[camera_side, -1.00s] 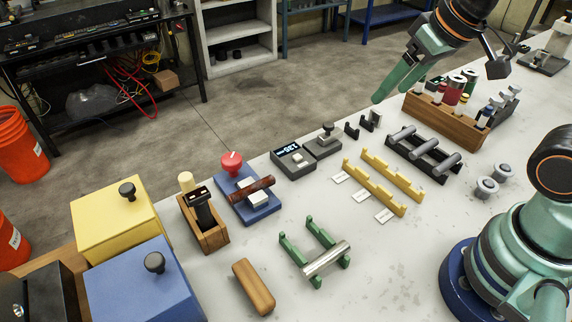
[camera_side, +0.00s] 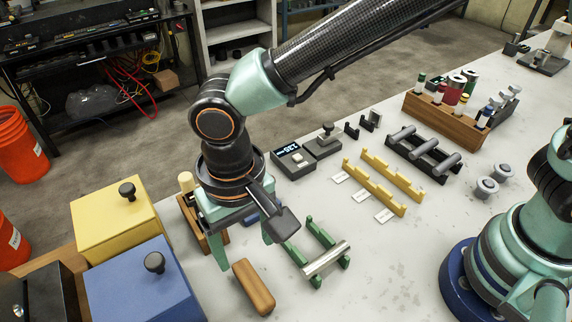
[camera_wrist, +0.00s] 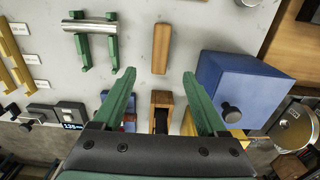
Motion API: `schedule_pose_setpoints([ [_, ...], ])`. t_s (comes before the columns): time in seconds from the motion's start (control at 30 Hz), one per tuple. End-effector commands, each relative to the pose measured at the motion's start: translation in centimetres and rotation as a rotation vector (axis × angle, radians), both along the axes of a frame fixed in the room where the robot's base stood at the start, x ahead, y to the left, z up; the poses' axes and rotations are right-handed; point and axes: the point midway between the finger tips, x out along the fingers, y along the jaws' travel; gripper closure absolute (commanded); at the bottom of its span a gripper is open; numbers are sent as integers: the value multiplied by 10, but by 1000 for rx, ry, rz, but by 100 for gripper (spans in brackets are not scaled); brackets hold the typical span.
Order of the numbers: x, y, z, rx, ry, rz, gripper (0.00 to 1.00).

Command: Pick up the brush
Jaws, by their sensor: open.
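A long rounded wooden bar (camera_side: 253,287), which may be the brush, lies on the bench at front centre in the side view; no bristles show. It also shows in the wrist view (camera_wrist: 161,48), just past my fingertips. My gripper (camera_side: 246,257) is open and points down, its fingers apart and empty. In the wrist view the gap between my fingers (camera_wrist: 157,78) lines up with the bar and a wooden holder (camera_wrist: 162,99). The holder has a dark item in it and is partly hidden by my arm in the side view.
A blue box (camera_side: 142,287) and a yellow box (camera_side: 112,220) with knobs stand to the left. A green rack (camera_side: 312,236) bearing a metal cylinder (camera_side: 326,258) stands close on the right. Yellow racks (camera_side: 375,188) lie farther right.

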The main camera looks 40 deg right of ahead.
Motion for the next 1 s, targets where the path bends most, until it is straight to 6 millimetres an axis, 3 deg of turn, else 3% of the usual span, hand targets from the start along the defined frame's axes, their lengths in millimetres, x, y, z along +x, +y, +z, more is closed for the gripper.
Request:
schedule_pose_setpoints([
  [0.4, -2, 1, -60, -6, 4, -1, 25],
  [0.67, -2, 1, -78, -5, 4, -1, 25],
  [1.0, -2, 1, -120, -4, 3, -1, 25],
])
